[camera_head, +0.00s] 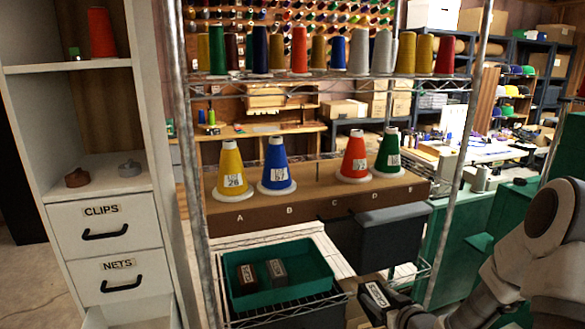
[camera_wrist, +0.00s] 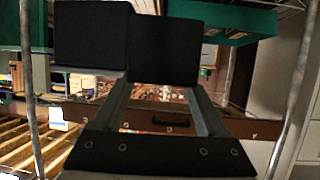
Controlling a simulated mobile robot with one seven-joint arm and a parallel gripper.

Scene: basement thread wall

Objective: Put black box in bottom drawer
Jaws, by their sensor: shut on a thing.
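A small black box (camera_head: 376,296) with a white label is held at my gripper in the head view, low and right of the teal bin. In the wrist view, my gripper (camera_wrist: 163,80) has its two fingers closed on the dark box (camera_wrist: 166,50). The label text is too small to read surely. At the lower left, the bottom drawer (camera_head: 130,316) stands pulled out under the CLIPS drawer (camera_head: 105,229) and NETS drawer (camera_head: 118,276), which are shut. Most of the bottom drawer is cut off by the frame edge.
A teal bin (camera_head: 310,252) on the wire rack holds a brown box (camera_head: 246,279) and a dark grey box (camera_head: 277,271). Thread cones stand on the rack's brown shelf (camera_head: 320,197). A metal rack post (camera_head: 183,130) stands between the cabinet and bin.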

